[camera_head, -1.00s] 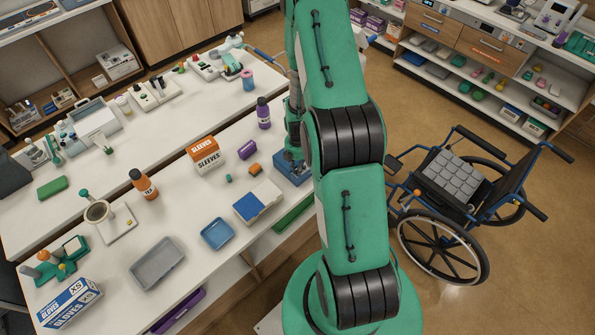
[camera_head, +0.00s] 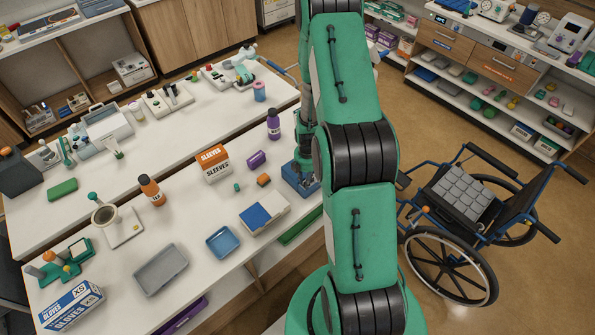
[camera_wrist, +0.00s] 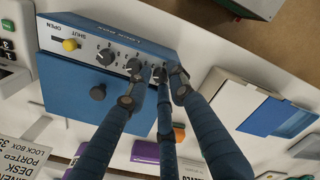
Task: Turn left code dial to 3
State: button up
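In the wrist view the blue lock box (camera_wrist: 82,88) appears with its lettering upside down. Its top strip carries a yellow knob (camera_wrist: 70,45) by the OPEN and SHUT marks and a row of small dark dials. One dial (camera_wrist: 105,56) stands clear of my fingers. The dials toward the picture's right are partly covered by my gripper (camera_wrist: 157,73). Its three blue fingers with dark tips reach around the dial at that end. In the head view the blue box (camera_head: 301,178) is mostly behind my arm.
A blue-and-white box (camera_head: 263,216), a blue tray (camera_head: 222,242), an orange block (camera_head: 264,179) and a purple bottle (camera_head: 273,124) stand near the lock box. A SLEEVES box (camera_head: 213,163) is farther left. A wheelchair (camera_head: 463,220) stands on the floor at right.

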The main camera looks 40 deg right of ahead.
jog(key=shift+n+p, duration=0.4)
jog(key=shift+n+p, duration=1.55)
jog(key=shift+n, duration=0.25)
jog(key=shift+r, duration=1.35)
notch_tip(320, 180, up, 11)
jog(key=b, duration=0.2)
jog(key=s+a+r+m+t+b, duration=0.1)
jog(key=a+r+m+b, duration=0.4)
jog(key=a+r+b, duration=0.7)
jog(key=shift+s+a+r+t+h+b, duration=0.35)
jog(key=shift+r+b, duration=0.45)
jog(key=shift+b, duration=2.7)
